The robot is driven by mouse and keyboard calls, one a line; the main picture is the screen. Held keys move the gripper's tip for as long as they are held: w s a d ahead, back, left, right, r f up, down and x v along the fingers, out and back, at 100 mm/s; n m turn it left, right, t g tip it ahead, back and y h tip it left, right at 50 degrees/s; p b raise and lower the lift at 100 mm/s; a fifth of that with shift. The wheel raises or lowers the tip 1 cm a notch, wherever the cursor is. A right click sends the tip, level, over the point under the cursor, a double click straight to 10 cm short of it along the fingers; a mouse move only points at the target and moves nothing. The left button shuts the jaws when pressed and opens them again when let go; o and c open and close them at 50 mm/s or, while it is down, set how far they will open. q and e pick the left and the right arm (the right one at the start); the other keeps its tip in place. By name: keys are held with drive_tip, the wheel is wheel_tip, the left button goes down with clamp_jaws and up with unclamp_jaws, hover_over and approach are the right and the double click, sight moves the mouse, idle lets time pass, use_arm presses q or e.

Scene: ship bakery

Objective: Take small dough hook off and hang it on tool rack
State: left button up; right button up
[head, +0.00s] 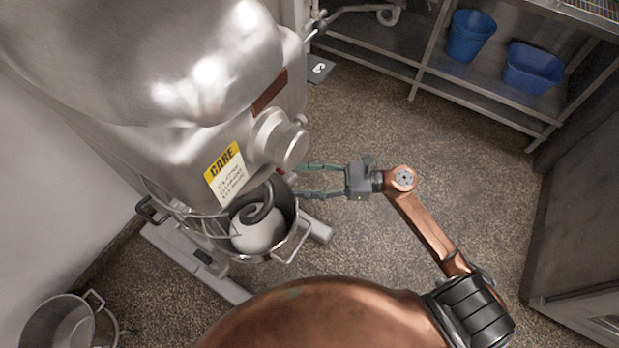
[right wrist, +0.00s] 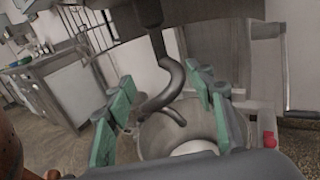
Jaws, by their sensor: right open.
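The dark grey spiral dough hook (head: 265,201) hangs under the head of the big steel mixer (head: 190,95), its lower end in the bowl (head: 289,212). My right gripper (head: 300,180) is open and reaches in from the right, its green fingers level with the hook's upper part. In the right wrist view the hook (right wrist: 168,80) shows between the two open fingers (right wrist: 165,88), with no clear contact. The bowl, with a pale round mass (head: 258,230) in it, also shows there (right wrist: 152,138). I cannot make out the tool rack. My left gripper is not in view.
A wire guard (head: 190,214) curves round the bowl's left front. A metal pot (head: 58,325) stands on the floor at lower left. A shelf at the back holds two blue bins (head: 470,36) (head: 533,70). A grey curled tool (head: 388,14) shows at the top. The middle floor is clear.

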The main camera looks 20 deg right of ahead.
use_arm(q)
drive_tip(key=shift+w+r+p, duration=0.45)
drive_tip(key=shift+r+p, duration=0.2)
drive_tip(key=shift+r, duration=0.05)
use_arm(e)
drive_tip(key=shift+x, duration=6.95)
drive_tip(key=shift+w, duration=0.15)
clamp_jaws()
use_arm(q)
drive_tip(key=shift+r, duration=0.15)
use_arm(e)
drive_tip(key=shift+r, duration=0.45)
